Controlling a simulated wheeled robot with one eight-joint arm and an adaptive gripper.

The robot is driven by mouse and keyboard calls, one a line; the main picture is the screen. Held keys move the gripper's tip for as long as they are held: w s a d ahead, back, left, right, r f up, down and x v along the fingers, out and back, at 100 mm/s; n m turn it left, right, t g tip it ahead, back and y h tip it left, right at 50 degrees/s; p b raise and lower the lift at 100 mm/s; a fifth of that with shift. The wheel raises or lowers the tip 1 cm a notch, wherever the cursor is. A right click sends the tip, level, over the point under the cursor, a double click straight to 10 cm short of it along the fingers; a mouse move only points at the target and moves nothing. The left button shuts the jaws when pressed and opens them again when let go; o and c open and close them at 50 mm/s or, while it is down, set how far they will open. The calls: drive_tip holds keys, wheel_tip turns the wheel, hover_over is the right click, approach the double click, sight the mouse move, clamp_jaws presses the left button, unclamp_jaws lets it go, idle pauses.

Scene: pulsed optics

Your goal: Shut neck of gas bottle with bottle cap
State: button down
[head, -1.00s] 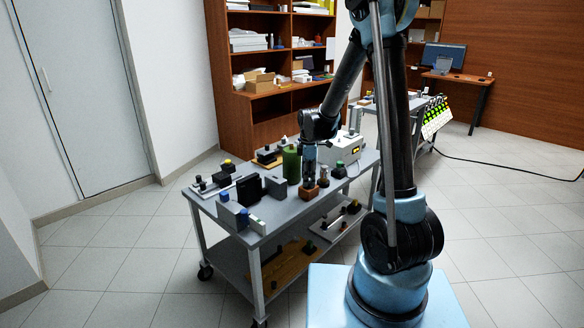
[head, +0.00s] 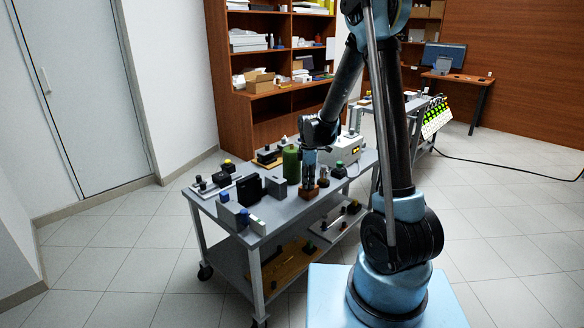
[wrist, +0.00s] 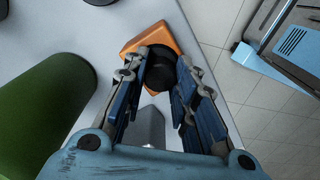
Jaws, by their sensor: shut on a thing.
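In the wrist view my gripper (wrist: 160,65) has its two blue-padded fingers on either side of a round black cap (wrist: 162,76); it is shut on it. The cap is over an orange-brown block (wrist: 148,38); whether it touches the block is hard to tell. A large green cylinder (wrist: 40,112), seemingly the gas bottle, is left of my gripper. In the head view the green cylinder (head: 292,163) stands upright just left of my gripper (head: 308,186), which is low over the brown block (head: 308,194). The bottle's neck is not clear.
The grey cart top (head: 262,209) also bears a black box (head: 249,188), a grey block (head: 276,187) and a white instrument (head: 343,151). The cart's edge is close to the block.

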drive_tip(key=shift+r, duration=1.2)
drive_tip(key=shift+w+r, duration=0.1)
drive_tip(key=shift+r, duration=2.4)
